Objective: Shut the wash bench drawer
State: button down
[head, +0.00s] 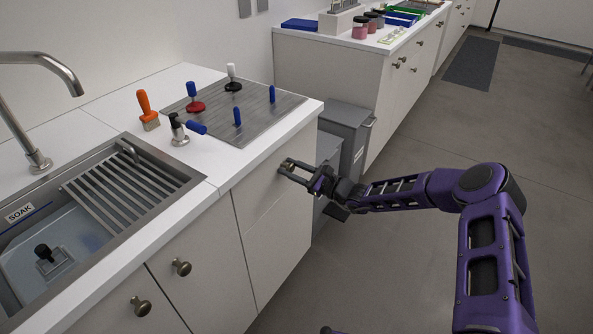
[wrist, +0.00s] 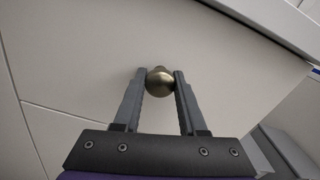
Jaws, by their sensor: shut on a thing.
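The wash bench drawer (head: 258,190) is the white front under the bench top, below the grey mat. Its front looks flush with the cabinet face; I see no open gap. Its round brass knob (wrist: 160,81) sits between my gripper's fingertips (wrist: 160,80) in the wrist view. In the head view my gripper (head: 287,170) reaches the drawer front from the right, its fingers closed around the knob. The drawer's inside is hidden.
The wash bench (head: 205,185) holds a sink with a slatted rack (head: 120,190), an orange-handled brush (head: 148,110) and several tools on a grey mat (head: 265,105). Grey bins (head: 345,130) stand right of the drawer. The floor (head: 400,260) at right is clear.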

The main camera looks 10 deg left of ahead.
jog(key=shift+a+r, duration=0.15)
jog(key=shift+a, duration=0.05)
jog(key=shift+c, duration=2.3)
grip_release()
jog(key=shift+w, duration=0.1)
jog(key=shift+a, duration=0.1)
jog(key=shift+s+f, duration=0.2)
jog(key=p+v, duration=0.1)
jog(key=v, duration=1.6)
jog(key=shift+w+d+r+p, duration=0.15)
jog(key=shift+d+p, duration=0.2)
jog(key=shift+d, duration=0.05)
